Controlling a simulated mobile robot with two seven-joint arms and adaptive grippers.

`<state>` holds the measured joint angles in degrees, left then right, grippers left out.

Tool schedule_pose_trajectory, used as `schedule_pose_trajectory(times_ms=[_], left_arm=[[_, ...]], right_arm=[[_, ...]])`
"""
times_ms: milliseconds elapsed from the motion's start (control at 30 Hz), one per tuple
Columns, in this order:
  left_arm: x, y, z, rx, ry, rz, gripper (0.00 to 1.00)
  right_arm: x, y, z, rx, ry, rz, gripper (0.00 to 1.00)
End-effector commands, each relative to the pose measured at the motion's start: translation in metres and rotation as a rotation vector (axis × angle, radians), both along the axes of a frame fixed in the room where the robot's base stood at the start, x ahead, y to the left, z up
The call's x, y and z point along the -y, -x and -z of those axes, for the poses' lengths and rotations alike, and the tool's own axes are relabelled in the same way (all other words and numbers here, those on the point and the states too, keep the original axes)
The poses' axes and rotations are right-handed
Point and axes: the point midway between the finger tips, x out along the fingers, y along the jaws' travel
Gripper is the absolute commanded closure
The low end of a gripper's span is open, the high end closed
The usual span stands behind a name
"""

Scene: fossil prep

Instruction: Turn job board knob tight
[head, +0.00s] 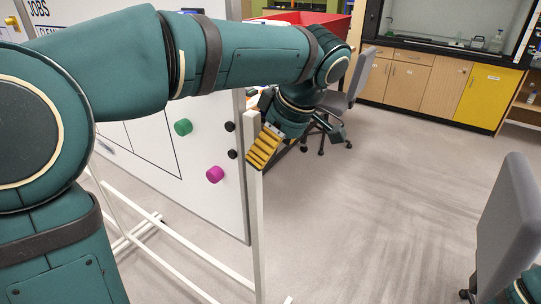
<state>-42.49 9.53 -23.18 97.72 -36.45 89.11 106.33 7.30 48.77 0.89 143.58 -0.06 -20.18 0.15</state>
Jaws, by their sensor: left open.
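The job board (225,205) is a white panel on a white wheeled frame at the left, with "JOBS" lettered at its top. My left gripper (298,143) is at the board's right edge, by the top of the white upright post (256,225). It is open, with a yellow ridged finger pad in front of the post top and the other finger out to the right. I cannot make out the knob; the gripper may hide it. A bit of my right gripper (522,290) shows in the bottom right corner, mostly cut off.
A green round piece (183,127), a magenta one (214,174) and two black ones are on the board. A grey chair (358,75) stands behind my gripper, another (508,225) at the right. A red bin (305,19) and cabinets (407,85) are behind. The middle floor is clear.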

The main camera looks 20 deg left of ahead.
Motion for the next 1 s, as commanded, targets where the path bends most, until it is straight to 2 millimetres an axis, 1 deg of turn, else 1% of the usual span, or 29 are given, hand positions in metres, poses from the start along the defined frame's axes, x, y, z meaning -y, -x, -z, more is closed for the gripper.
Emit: schedule_pose_trajectory(times_ms=[100, 400, 433, 467, 500, 567, 600, 633, 867, 1000], left_arm=[[-0.003, 0.0, 0.007, 0.0, 0.0, 0.001, 0.2], [-0.003, 0.0, 0.008, 0.001, 0.0, 0.001, 0.2], [-0.003, 0.0, 0.008, 0.001, 0.0, 0.001, 0.23], [-0.003, 0.0, 0.008, 0.001, 0.0, 0.001, 0.34], [-0.003, 0.0, 0.008, 0.001, 0.0, 0.001, 0.48], [-0.003, 0.0, 0.008, 0.001, 0.0, 0.001, 0.69], [-0.003, 0.0, 0.008, 0.001, 0.0, 0.001, 0.83], [-0.003, 0.0, 0.008, 0.001, 0.0, 0.001, 0.88], [-0.003, 0.0, 0.007, -0.01, -0.001, 0.001, 0.88], [-0.004, 0.0, 0.005, -0.047, -0.009, 0.0, 0.88]], right_arm=[[0.0, -0.001, 0.002, 0.001, 0.0, 0.0, 0.53], [0.0, -0.001, 0.002, 0.002, 0.0, 0.001, 0.53], [0.0, -0.001, 0.002, 0.002, 0.0, 0.001, 0.53], [0.0, -0.001, 0.002, 0.002, 0.0, 0.001, 0.53], [0.0, -0.001, 0.002, 0.002, 0.0, 0.001, 0.53], [0.0, -0.001, 0.002, 0.002, 0.0, 0.001, 0.53], [0.0, -0.001, 0.002, 0.002, 0.0, 0.001, 0.53], [0.0, -0.001, 0.002, 0.002, 0.0, 0.001, 0.53], [0.0, 0.0, -0.001, 0.001, 0.0, 0.0, 0.53], [0.0, 0.001, -0.011, -0.003, 0.0, 0.0, 0.53]])
